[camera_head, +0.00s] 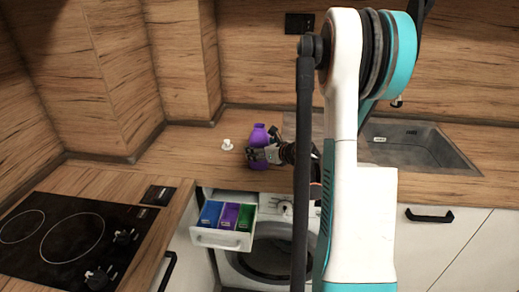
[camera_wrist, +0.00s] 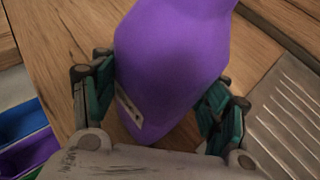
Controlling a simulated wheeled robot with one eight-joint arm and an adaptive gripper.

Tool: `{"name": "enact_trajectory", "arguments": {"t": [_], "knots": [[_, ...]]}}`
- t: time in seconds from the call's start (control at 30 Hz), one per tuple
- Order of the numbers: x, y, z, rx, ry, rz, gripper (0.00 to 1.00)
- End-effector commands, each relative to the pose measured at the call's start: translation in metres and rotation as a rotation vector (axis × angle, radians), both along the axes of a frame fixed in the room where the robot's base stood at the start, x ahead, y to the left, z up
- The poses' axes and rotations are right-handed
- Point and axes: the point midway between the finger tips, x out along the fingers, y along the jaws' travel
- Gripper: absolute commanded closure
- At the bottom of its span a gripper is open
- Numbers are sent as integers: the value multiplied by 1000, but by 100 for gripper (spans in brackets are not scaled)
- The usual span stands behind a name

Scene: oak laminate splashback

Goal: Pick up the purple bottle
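The purple bottle (camera_head: 259,135) stands on the wooden counter toward the back, between the open drawer and the sink. My gripper (camera_head: 262,154) is at the bottle, reaching in from the right and covering part of its body. In the wrist view the bottle (camera_wrist: 170,65) fills the space between the two fingers of my gripper (camera_wrist: 160,90), with a finger against each side. A small pale label shows low on its left side. The bottle's top is cut off in the wrist view, and its base is partly hidden in the head view.
A small white cap-like object (camera_head: 227,145) lies left of the bottle. An open drawer (camera_head: 222,239) with blue, purple and green compartments juts out below, above a washing machine (camera_head: 268,262). A sink (camera_head: 415,146) is at right and a black hob (camera_head: 70,240) at left.

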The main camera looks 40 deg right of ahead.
Motion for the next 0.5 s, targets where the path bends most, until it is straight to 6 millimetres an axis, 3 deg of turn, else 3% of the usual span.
{"name": "enact_trajectory", "arguments": {"t": [0.33, 0.5], "knots": [[0, 0, 2, 0, 0, 0, 77], [0, 0, 12, 0, 0, 0, 77]]}}
